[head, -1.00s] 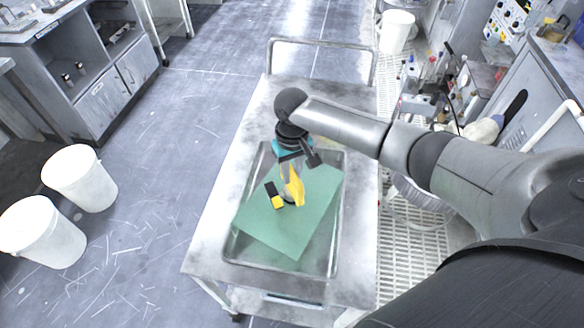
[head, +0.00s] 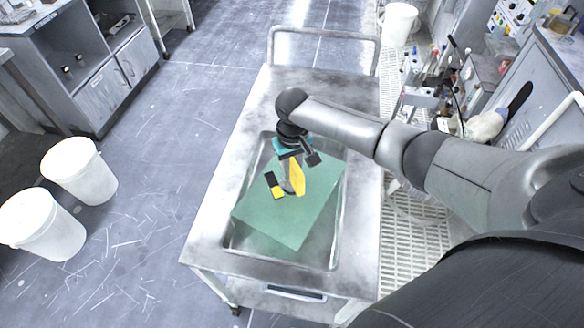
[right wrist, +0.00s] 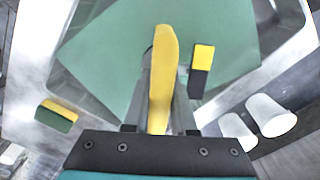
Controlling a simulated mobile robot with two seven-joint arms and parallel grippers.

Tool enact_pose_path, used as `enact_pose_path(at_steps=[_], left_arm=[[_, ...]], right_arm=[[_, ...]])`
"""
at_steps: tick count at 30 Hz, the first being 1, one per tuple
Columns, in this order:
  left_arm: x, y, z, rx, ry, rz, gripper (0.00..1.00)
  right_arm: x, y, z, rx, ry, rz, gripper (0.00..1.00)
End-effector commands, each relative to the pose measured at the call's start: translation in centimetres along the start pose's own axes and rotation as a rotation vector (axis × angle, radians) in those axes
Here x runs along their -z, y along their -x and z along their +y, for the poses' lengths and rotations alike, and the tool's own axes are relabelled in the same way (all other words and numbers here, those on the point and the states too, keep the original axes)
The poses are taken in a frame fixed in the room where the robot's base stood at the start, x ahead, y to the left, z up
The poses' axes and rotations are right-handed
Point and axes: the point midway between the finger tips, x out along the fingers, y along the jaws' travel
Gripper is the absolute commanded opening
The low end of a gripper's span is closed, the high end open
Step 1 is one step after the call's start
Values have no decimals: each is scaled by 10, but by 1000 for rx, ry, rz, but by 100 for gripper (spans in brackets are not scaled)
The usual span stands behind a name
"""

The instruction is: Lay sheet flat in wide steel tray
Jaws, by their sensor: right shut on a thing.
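The flat green sheet (head: 305,215) is over the wide steel tray (head: 333,250) on the cart. It sits turned at an angle to the tray, with its right corner reaching the tray's right rim. I cannot tell whether it touches the tray floor. My left gripper is not in view.
A black-and-yellow block (head: 274,186) shows beside the fingers. The steel cart top (head: 215,225) is bare around the tray. Two white bins (head: 80,170) stand on the floor at left. A cluttered bench (head: 470,75) is at right.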

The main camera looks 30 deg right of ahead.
Motion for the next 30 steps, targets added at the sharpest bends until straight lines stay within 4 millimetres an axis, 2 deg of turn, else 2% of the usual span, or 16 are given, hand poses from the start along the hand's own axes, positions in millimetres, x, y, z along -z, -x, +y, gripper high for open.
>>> enact_pose_path(at_steps=[1, 12, 13, 21, 30], left_arm=[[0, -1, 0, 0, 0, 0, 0], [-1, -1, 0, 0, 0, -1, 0], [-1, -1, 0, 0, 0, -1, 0], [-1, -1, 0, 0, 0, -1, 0], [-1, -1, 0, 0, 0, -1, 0]], right_arm=[[-7, -7, -1, -2, 2, -18, 0], [-7, -9, -1, -1, 2, -19, 0], [-7, -9, -1, -1, 2, -18, 28], [-7, -9, 1, -6, 2, -17, 58], [-7, -9, 4, -13, 1, -17, 59]])
